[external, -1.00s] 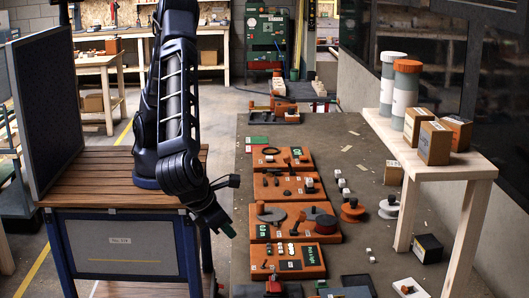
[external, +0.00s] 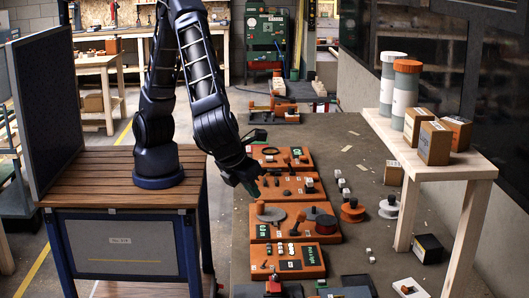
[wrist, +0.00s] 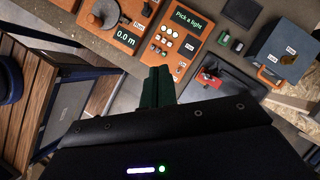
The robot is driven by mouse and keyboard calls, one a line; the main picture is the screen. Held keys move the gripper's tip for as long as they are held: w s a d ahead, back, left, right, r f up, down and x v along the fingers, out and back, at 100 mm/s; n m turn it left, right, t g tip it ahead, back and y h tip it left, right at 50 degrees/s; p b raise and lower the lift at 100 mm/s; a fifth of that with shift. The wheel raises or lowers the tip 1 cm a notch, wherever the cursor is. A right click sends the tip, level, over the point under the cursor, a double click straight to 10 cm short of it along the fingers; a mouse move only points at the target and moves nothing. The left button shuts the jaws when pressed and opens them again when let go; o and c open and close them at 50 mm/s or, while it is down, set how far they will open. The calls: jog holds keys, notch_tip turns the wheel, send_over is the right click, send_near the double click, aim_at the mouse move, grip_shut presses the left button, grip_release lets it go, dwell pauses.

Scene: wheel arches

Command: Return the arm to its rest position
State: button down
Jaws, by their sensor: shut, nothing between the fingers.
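My gripper (external: 255,188) hangs at the end of my bent arm, over the left edge of the workbench, beside the orange boards. In the wrist view its green fingers (wrist: 157,88) are together with nothing between them. My arm stands on a slatted wooden cart (external: 100,180) left of the workbench.
Orange boards (external: 290,262) with small parts line the left side of the grey workbench (external: 365,140). A raised wooden shelf (external: 440,168) with two jars and small boxes stands at right. A dark panel (external: 45,105) rises at the cart's left. A floor gap separates cart and workbench.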

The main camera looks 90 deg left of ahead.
jog(key=w+a+r+n+g, duration=0.15)
jog(key=a+r+n, duration=0.3)
jog(key=a, duration=0.65)
jog(key=w+a+r+n+h, duration=0.15)
jog(key=a+r+n, duration=0.3)
jog(key=a, duration=0.65)
jog(key=w+a+r+n, duration=0.2)
jog(key=a+r+n, duration=0.25)
jog(key=a, duration=0.65)
jog(key=s+a+n+t+h, duration=0.1)
jog(key=s+a+n, duration=0.6)
jog(key=a, duration=0.4)
jog(key=s+a+r+n+h, duration=0.1)
jog(key=s+a+n, duration=0.6)
jog(key=a, duration=0.5)
jog(key=shift+s+a+t, duration=0.3)
jog(key=shift+s+t, duration=0.05)
jog(key=shift+s, duration=0.8)
jog(key=shift+h, duration=0.25)
